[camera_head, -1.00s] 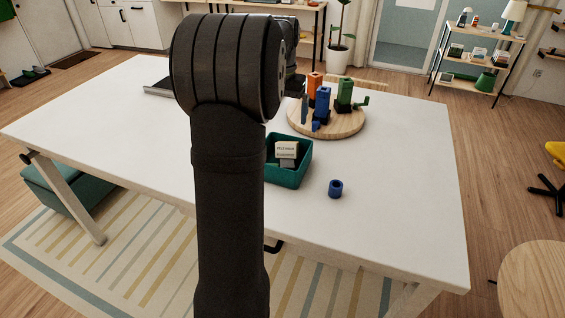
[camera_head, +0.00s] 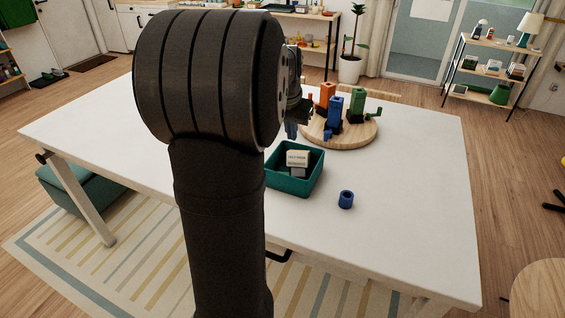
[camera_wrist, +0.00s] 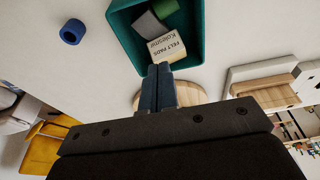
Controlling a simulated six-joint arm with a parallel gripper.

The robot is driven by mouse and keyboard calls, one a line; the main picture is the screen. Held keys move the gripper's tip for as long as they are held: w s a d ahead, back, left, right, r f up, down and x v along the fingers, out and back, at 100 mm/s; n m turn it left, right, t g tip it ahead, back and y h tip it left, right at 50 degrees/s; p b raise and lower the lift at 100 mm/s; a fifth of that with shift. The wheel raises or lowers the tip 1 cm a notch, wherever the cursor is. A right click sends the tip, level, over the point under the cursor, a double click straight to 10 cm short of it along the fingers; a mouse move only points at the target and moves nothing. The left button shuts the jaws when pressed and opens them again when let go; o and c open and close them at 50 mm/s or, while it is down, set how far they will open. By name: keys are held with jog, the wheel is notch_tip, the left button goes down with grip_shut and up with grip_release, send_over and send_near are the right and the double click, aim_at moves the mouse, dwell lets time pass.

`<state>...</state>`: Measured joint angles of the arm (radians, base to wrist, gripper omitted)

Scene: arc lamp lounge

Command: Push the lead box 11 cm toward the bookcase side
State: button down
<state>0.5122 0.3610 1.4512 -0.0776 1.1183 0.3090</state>
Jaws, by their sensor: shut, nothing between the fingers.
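No box that I can read as a lead box shows. A small cream box lettered FELT PADS (camera_head: 298,158) lies in a teal bin (camera_head: 310,186) on the white table, with a grey piece beside it. The same cream box (camera_wrist: 167,46) and bin (camera_wrist: 122,30) show in the wrist view. My gripper (camera_head: 291,131) is shut and empty, its tips just beyond the bin's far side, partly hidden by my arm. In the wrist view my fingertips (camera_wrist: 159,68) appear close to the cream box; I cannot tell whether they touch anything.
A round wooden board (camera_head: 362,137) holds orange, blue and green figures behind the bin. A blue ring (camera_head: 346,199) stands to the bin's right. In the wrist view a pale grey and wooden item (camera_wrist: 262,78) lies at right. The table's right part is clear.

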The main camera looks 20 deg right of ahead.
jog(key=shift+t+h, duration=0.3)
jog(key=shift+t, duration=0.1)
jog(key=x, duration=0.3)
jog(key=s+a+x, duration=0.1)
jog(key=x, duration=0.3)
jog(key=s+x, duration=0.1)
jog(key=x, duration=0.2)
jog(key=shift+w+a+f, duration=0.15)
jog(key=shift+f, duration=0.55)
jog(key=shift+s+a, duration=1.05)
jog(key=shift+a, duration=0.05)
jog(key=shift+s+a, duration=0.3)
jog(key=shift+s, duration=0.05)
jog(key=s+a, duration=0.8)
jog(key=shift+s+a, duration=0.2)
jog(key=shift+w+d, duration=0.1)
